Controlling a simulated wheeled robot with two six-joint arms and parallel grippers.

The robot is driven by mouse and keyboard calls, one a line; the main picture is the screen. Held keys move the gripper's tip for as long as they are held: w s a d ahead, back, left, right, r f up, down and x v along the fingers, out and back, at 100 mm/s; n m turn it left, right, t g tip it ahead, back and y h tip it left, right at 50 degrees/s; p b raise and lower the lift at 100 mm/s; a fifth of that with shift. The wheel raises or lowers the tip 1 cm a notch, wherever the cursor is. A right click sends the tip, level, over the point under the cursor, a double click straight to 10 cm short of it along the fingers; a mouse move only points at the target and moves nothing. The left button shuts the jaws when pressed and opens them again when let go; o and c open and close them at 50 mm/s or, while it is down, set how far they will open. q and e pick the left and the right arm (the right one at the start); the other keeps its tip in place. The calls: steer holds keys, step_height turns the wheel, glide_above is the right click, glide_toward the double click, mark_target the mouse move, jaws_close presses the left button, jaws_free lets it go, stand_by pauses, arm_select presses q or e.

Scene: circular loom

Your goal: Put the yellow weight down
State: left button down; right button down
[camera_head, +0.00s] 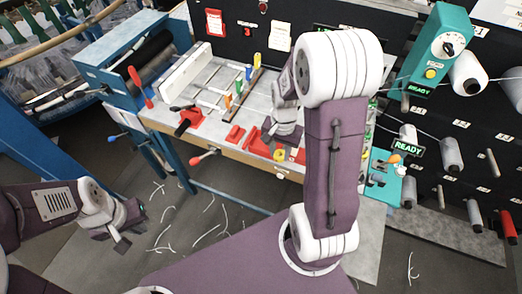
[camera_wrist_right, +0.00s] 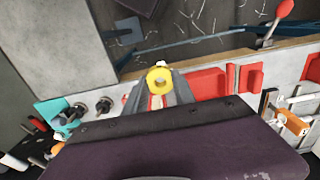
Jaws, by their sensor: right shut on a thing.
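The yellow weight (camera_wrist_right: 151,79), a ring with a hole in its middle, shows between the fingertips of my right gripper (camera_wrist_right: 160,92) in the right wrist view. The gripper is shut on it. In the head view the yellow weight (camera_head: 279,155) is at the front edge of the grey workbench (camera_head: 185,117), just below my right gripper (camera_head: 281,138). I cannot tell whether the weight touches the bench. My left gripper (camera_head: 122,232) hangs low at the left, above the floor and away from the bench; its jaws are too unclear to read.
Red blocks (camera_wrist_right: 208,82) lie beside the weight on the bench. Colored-handled tools (camera_head: 238,84) stand behind. A red-knobbed lever (camera_head: 203,158) sticks out in front. A teal unit (camera_head: 383,175) is at the right. The floor has scattered white threads (camera_head: 208,236).

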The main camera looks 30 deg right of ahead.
steer(key=shift+w+f, duration=0.1)
steer(key=shift+w, duration=0.15)
steer(key=p, duration=0.3)
glide_above(264, 146)
steer(key=s+a, duration=0.1)
steer(key=s, duration=0.1)
step_height(264, 146, down, 7)
steer(key=shift+w+r, duration=0.1)
steer(key=shift+w, duration=0.05)
steer(key=f, duration=0.1)
steer(key=f+p, duration=0.1)
steer(key=f, duration=0.1)
steer(key=shift+s+f+p, duration=0.2)
steer(key=shift+f+p, duration=0.05)
steer(key=shift+p, duration=0.05)
steer(key=shift+w+f, duration=0.2)
steer(key=shift+f, duration=0.1)
steer(key=shift+s+f+b, duration=0.15)
steer(key=shift+f+b, duration=0.05)
steer(key=shift+b, duration=0.15)
steer(key=c, duration=1)
jaws_free()
steer(key=shift+r, duration=0.15)
steer(key=shift+c, duration=0.2)
